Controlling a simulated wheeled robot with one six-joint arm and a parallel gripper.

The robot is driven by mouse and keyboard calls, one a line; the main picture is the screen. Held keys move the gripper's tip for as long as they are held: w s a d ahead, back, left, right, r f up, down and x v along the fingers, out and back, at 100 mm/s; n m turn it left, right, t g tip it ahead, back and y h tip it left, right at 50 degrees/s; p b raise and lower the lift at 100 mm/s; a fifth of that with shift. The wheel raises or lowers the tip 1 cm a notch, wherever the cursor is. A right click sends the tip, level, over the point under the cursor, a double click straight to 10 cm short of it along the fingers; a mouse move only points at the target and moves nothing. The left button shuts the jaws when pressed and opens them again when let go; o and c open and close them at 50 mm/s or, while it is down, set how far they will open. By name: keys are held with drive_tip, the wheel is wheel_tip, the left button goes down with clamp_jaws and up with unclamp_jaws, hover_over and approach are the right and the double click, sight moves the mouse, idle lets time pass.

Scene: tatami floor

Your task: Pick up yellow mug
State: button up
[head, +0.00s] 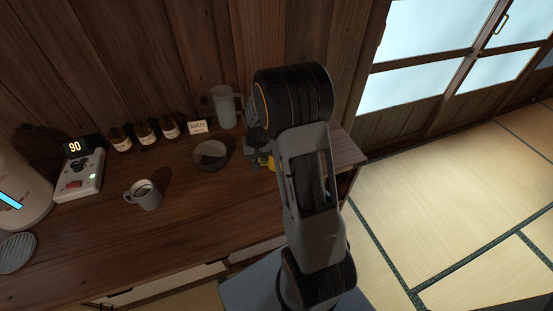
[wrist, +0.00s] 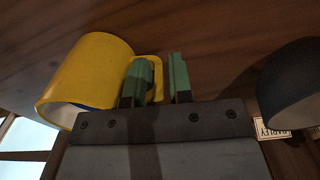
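The yellow mug (wrist: 88,75) fills the left of the wrist view, with its handle (wrist: 158,75) turned toward my gripper (wrist: 160,82). The two green-tipped fingers stand apart. The left finger overlaps the handle's opening and the right finger is just outside the handle, so the handle's outer bar shows between them. A narrow gap is visible beside the right finger. In the head view only a bit of the yellow mug (head: 270,163) shows on the counter; my arm hides the rest.
On the wooden counter (head: 215,220), a dark bowl (head: 211,154) is left of my gripper, with a label card (head: 197,127) and a pale pitcher (head: 224,107) behind. A grey mug (head: 146,196), several brown jars (head: 145,134) and a control box (head: 80,176) stand farther left.

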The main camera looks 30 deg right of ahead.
drive_tip(key=shift+c, duration=0.4)
clamp_jaws()
drive_tip(key=shift+r, duration=0.15)
